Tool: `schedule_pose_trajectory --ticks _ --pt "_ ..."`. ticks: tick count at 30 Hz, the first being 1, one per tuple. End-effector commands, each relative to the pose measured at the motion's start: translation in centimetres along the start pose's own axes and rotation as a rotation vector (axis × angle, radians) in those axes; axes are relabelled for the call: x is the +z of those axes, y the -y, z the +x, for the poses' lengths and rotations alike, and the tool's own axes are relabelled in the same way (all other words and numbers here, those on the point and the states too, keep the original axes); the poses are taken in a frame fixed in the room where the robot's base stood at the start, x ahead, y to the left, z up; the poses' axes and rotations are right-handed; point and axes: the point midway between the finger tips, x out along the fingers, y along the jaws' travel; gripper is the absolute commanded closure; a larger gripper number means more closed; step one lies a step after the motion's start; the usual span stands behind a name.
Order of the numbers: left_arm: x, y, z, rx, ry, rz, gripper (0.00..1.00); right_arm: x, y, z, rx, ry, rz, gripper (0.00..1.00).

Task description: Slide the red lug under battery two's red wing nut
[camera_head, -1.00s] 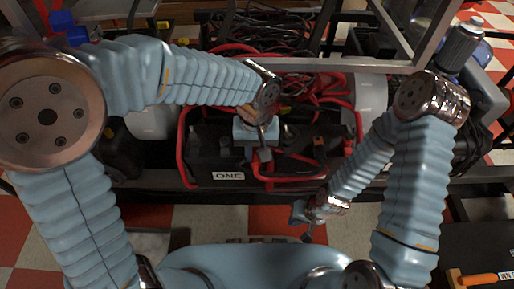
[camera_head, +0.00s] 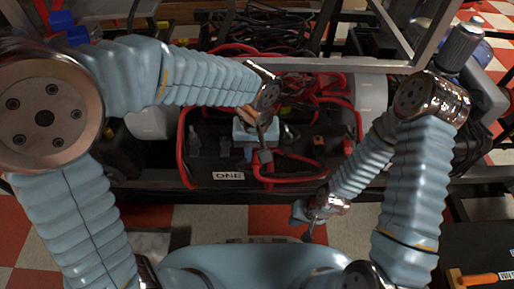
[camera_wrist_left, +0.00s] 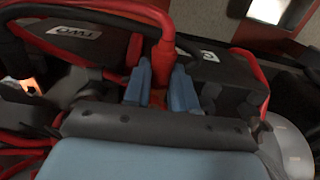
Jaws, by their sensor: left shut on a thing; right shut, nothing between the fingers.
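My left gripper (camera_head: 262,147) is over the battery box labelled ONE (camera_head: 228,176) in the head view. In the left wrist view its two blue fingers (camera_wrist_left: 160,88) are shut on a red piece at the end of a thick red cable (camera_wrist_left: 167,30); I take this to be the red lug, mostly hidden between the fingers. A black battery with a TWO label (camera_wrist_left: 75,32) lies just beyond the fingers, to the left. The red wing nut cannot be made out. My right gripper (camera_head: 308,228) is shut and empty, low in front of the frame.
Red cables (camera_head: 355,120) loop around the batteries. A grey metal frame bar (camera_head: 340,65) crosses behind them, with black cables (camera_head: 265,35) beyond. A dark bench with an orange-handled tool (camera_head: 480,279) is at the lower right. Tiled floor lies in front.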

Motion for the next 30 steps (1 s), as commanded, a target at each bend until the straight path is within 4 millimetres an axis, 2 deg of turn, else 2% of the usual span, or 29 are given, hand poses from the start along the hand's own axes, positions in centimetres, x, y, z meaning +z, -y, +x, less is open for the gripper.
schedule_pose_trajectory --ticks 21,30 --pt "3.3 0.0 0.1 0.001 0.0 0.001 1.0 0.0 -0.1 0.3 0.0 0.0 0.0 1.0" --pt "3.6 0.0 0.1 0.0 0.0 0.001 1.0 0.0 -0.1 0.3 0.0 0.0 0.0 1.0"
